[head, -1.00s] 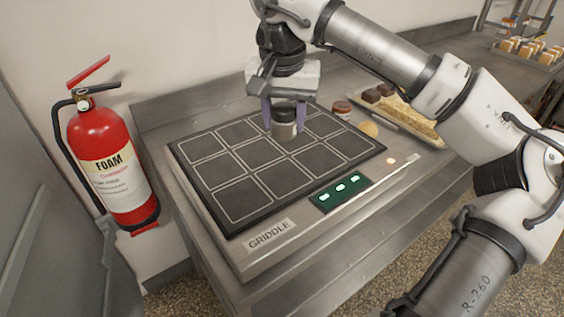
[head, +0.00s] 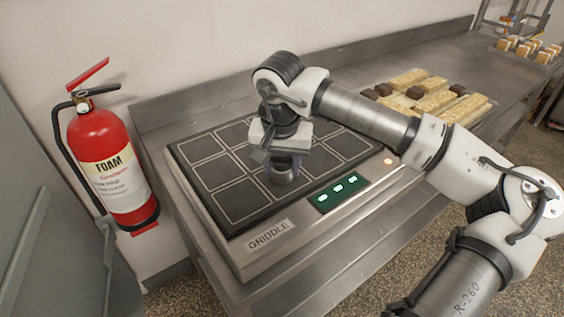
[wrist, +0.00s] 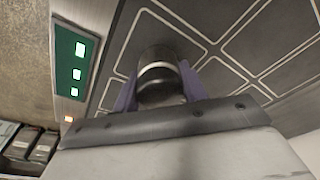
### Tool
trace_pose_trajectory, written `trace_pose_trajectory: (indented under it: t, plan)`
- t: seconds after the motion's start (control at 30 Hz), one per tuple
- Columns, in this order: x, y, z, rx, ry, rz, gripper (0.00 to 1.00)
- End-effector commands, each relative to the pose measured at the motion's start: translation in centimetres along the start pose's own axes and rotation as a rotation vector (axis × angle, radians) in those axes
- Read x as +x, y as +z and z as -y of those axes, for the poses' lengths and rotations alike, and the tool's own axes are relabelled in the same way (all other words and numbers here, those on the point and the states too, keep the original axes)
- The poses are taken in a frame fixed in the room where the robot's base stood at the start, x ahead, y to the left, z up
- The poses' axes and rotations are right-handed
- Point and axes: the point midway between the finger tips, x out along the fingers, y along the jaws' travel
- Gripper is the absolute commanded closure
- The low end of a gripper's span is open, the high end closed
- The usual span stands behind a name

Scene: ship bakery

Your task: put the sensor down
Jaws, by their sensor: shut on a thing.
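The sensor (head: 280,176) is a small, upright metallic cylinder with a dark top. My gripper (head: 283,167) is shut on it, with purple fingers on either side. The sensor is over the front part of the dark griddle plate (head: 222,170), close to the green control panel; I cannot tell whether its base touches the plate. In the wrist view the sensor (wrist: 159,72) sits between the two purple fingers, over the griddle's white-lined squares. My gripper hides part of the sensor in the head view.
The green panel (head: 338,194) with lit buttons is on the griddle's front edge. Pale and dark bars (head: 425,86) lie on the counter at right, partly behind my arm. A red foam extinguisher (head: 105,165) hangs on the left wall. Most griddle squares are clear.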

Motion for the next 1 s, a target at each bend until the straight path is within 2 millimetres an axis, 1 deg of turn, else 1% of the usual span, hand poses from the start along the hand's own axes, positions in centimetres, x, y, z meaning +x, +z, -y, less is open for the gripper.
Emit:
trace_pose_trajectory:
  t: [0.13, 0.17, 0.3, 0.57, 0.73, 0.87, 1.0]
  plan:
    - [0.5, 0.1, 0.0, 0.0, 0.0, 0.0, 0.91]
    - [0.3, 0.0, 0.0, 0.0, 0.0, 0.0, 0.54]
    - [0.3, 0.0, 0.0, 0.0, 0.0, 0.0, 0.36]
    - [0.2, 0.0, 0.0, 0.0, 0.0, 0.0, 0.36]
    - [-0.7, -0.1, 0.0, 0.0, 0.001, -0.002, 0.36]
    - [-3.1, -0.1, 0.0, 0.0, 0.001, -0.005, 0.36]
    - [-6.3, -0.1, 0.0, -0.001, 0.001, -0.004, 0.36]
